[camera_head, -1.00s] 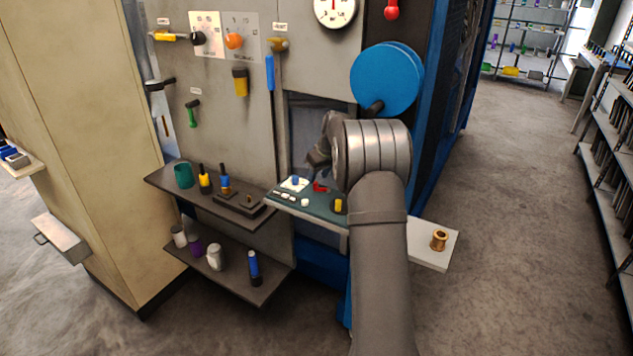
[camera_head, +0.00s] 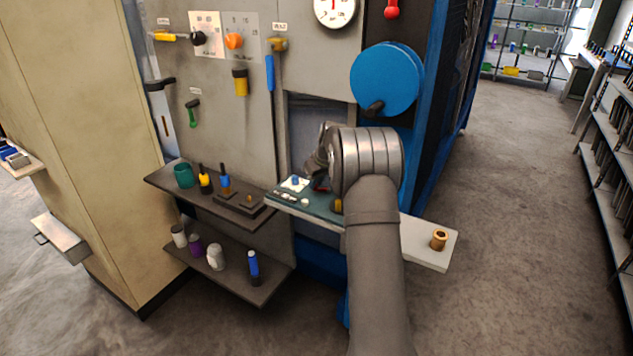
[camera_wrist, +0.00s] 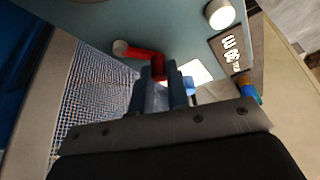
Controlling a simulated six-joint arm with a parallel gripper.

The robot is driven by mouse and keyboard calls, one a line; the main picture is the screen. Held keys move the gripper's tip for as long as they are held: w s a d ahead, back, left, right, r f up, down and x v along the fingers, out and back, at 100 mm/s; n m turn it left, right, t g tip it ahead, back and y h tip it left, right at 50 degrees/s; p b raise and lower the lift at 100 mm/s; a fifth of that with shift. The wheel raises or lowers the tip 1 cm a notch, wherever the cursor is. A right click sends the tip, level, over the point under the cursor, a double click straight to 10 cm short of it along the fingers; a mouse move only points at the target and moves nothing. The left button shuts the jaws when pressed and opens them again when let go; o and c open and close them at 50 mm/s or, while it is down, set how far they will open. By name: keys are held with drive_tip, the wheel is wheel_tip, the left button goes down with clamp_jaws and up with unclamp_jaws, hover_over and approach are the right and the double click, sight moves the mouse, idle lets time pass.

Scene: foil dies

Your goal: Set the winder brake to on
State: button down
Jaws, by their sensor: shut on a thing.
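A red lever (camera_wrist: 145,56) stands on a teal panel (camera_wrist: 175,25) in the wrist view. It has a pivot at its left end and an upright grip at its right end. My gripper (camera_wrist: 158,82) is shut on that grip, with one finger on each side. In the head view, my gripper (camera_head: 320,172) is at the teal panel (camera_head: 322,208), and only a bit of the red lever shows beneath it. I cannot read a label naming the winder brake.
A white knob (camera_wrist: 219,13) and a dark plate with white pieces (camera_wrist: 232,50) are on the panel. A blue wheel (camera_head: 385,78) is above right of my wrist. A shelf of small items (camera_head: 160,182) is at left. A copper-coloured part (camera_head: 438,240) sits on a white ledge (camera_head: 425,255).

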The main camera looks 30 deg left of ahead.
drive_tip(key=shift+d+n, duration=0.1)
drive_tip(key=shift+n, duration=0.2)
drive_tip(key=n+g, duration=0.1)
drive_tip(key=n, duration=0.1)
drive_tip(key=s+d+n, duration=0.1)
drive_tip(key=n, duration=0.1)
drive_tip(key=shift+g, duration=0.4)
drive_tip(key=shift+s+d+n+g, duration=0.15)
drive_tip(key=shift+d+n+g, duration=0.25)
drive_tip(key=shift+n, duration=0.7)
drive_tip(key=shift+s+d+n+g, duration=0.1)
drive_tip(key=shift+d+n+g, duration=0.3)
drive_tip(key=shift+n, duration=0.7)
drive_tip(key=c, duration=1.4)
unclamp_jaws()
drive_tip(key=shift+a, duration=0.1)
